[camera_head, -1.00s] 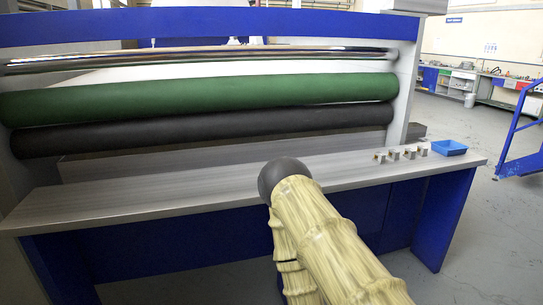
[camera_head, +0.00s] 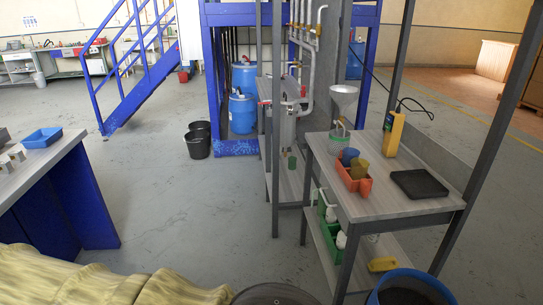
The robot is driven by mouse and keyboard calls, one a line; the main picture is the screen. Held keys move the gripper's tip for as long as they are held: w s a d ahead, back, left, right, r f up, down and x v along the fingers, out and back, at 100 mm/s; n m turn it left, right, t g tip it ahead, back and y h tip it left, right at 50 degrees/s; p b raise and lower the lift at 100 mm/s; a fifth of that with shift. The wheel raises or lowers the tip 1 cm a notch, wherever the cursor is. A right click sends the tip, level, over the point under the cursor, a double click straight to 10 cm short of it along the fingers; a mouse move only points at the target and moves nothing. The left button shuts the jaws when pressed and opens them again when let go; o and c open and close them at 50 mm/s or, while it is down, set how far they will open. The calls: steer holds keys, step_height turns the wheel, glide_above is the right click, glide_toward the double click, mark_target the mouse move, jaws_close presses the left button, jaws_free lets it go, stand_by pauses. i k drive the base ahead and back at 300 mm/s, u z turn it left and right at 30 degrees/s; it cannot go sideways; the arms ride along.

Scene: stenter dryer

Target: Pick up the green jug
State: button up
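A small green vessel (camera_head: 291,161), perhaps the green jug, stands on the rack to the left of the worktable; it is too small to make out a handle. On the worktable (camera_head: 400,205), an orange-red bin (camera_head: 352,182) holds a blue jug (camera_head: 349,157) and an olive-yellow jug (camera_head: 361,172). Something greenish shows under the funnel (camera_head: 343,97), too small to name. A green crate (camera_head: 328,232) with white bottles is on the lower shelf.
A black flat pad (camera_head: 419,184) and a yellow device (camera_head: 393,133) are on the worktable. Dark posts frame it. A blue-legged bench (camera_head: 50,165) is at left. Black buckets (camera_head: 198,140) and blue barrels (camera_head: 242,112) stand behind. The floor between is clear.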

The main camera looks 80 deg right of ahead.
mark_target(321, 208)
steer(key=z, duration=1.85)
steer(key=i, duration=3.75)
steer(key=z, duration=2.6)
